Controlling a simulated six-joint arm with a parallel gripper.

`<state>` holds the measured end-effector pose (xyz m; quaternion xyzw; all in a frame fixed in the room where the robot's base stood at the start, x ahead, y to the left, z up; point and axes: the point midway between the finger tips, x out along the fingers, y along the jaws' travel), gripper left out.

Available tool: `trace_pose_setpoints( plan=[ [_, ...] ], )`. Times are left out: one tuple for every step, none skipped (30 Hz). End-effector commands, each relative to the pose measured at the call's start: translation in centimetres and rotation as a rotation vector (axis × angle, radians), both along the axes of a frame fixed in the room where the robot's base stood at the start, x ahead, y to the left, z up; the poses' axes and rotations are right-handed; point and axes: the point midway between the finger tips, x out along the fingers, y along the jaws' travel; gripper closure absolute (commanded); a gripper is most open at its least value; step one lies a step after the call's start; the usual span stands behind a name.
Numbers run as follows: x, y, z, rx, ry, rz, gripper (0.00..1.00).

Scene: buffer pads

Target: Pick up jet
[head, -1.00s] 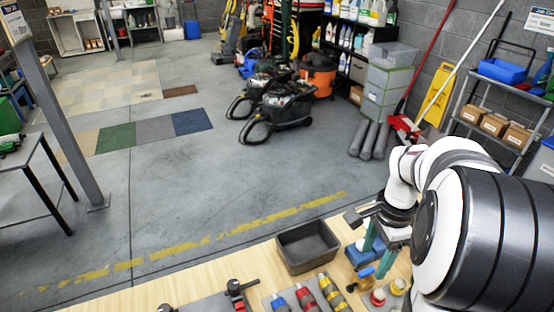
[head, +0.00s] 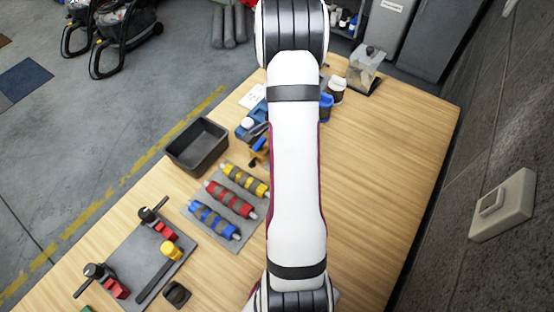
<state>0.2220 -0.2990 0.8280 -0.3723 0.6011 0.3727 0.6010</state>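I cannot tell for sure which thing is the jet. A small black piece (head: 177,293) lies on the wooden table at the front left. Three banded rolls, yellow (head: 246,180), red (head: 231,199) and blue (head: 213,219), lie side by side on a grey mat (head: 193,216). A blue holder with a white round top (head: 248,124) stands partly behind my arm, with dark, blue and orange parts beside it. My white arm crosses the middle of the view. My gripper's fingers do not show.
An empty dark tray (head: 197,146) stands at the table's left edge. A grey plate (head: 135,262) holds two black-handled clamps with red parts and a yellow cylinder (head: 171,250). Blue and white cups (head: 337,90) and a clear container (head: 366,68) stand at the back. The table's right side is clear.

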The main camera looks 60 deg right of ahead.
Motion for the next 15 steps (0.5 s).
trace_pose_setpoints(
  plan=[
    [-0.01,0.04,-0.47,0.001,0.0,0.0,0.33],
    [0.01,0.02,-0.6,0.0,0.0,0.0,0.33],
    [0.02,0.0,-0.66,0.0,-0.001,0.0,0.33],
    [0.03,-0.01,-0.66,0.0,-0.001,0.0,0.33],
    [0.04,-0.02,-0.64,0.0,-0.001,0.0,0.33],
    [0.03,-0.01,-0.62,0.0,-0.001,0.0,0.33],
    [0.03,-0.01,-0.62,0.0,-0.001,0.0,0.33],
    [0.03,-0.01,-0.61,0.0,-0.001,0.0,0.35],
    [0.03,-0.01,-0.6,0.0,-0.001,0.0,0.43],
    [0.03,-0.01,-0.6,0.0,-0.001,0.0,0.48],
    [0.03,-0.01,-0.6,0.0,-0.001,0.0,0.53],
    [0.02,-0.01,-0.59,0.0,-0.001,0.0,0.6],
    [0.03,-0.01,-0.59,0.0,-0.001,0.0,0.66],
    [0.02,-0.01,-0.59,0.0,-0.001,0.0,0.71],
    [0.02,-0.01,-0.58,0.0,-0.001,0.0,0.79]
  ],
)
